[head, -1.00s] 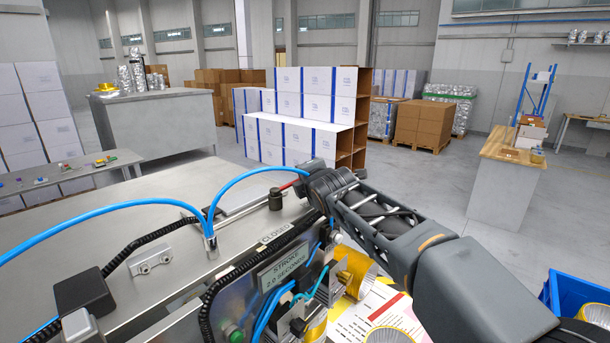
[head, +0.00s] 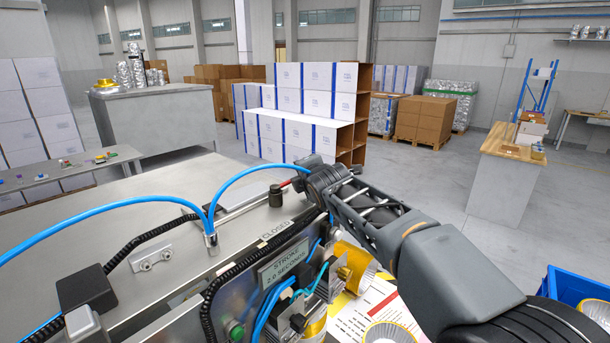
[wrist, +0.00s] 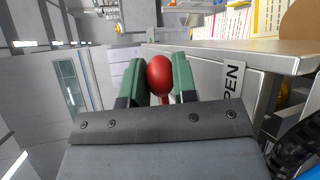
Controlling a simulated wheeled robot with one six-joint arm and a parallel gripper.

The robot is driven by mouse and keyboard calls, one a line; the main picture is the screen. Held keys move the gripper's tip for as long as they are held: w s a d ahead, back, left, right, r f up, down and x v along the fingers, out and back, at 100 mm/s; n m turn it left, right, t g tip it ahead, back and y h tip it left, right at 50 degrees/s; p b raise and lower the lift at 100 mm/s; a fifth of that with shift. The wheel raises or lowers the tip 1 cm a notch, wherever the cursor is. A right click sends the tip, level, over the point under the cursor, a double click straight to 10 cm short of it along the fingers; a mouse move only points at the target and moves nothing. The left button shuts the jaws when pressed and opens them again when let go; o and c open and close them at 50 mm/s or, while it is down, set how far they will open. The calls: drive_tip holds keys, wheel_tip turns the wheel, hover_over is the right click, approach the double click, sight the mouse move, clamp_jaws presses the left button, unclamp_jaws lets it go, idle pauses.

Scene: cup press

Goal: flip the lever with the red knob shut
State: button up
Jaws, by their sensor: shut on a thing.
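The red knob (wrist: 159,75) shows in the wrist view between my gripper's two green fingers (wrist: 158,80), which are shut on it. In the head view a short red piece of the lever (head: 287,183) runs from a dark upright pivot (head: 276,196) to my gripper's dark body, which hides the knob. The lever lies low, pointing right over the machine's edge. A CLOSED label (head: 277,230) is on the machine top in front of the pivot. In the wrist view a partly hidden label reading "PEN" (wrist: 232,83) is right of the knob.
The metal machine top (head: 130,210) fills the left, with blue hoses (head: 110,203) arching over it. A blue crate (head: 573,287) is at lower right. Open floor (head: 420,180) lies beyond.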

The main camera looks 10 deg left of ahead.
clamp_jaws()
